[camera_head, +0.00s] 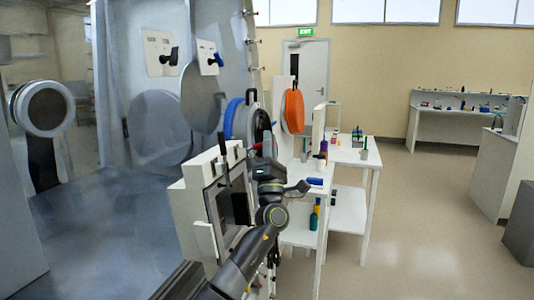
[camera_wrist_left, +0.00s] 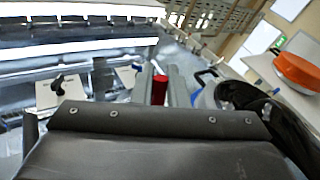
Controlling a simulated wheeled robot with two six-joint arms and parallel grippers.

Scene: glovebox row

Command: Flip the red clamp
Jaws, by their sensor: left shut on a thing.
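The red clamp (camera_wrist_left: 159,90) shows in the left wrist view as a small red piece between the two grey fingers of my left gripper (camera_wrist_left: 162,84). The gripper is shut on it. Most of the clamp is hidden by the fingers and the gripper body, so I cannot tell which way its handle points. In the head view my left arm reaches up from the bottom to the side of the glovebox (camera_head: 150,100). My right gripper is not in view.
An orange round cover (camera_head: 292,110) and a blue-rimmed port (camera_head: 233,117) are beyond my arm. A white table (camera_head: 350,155) holds small items. The floor at right is open.

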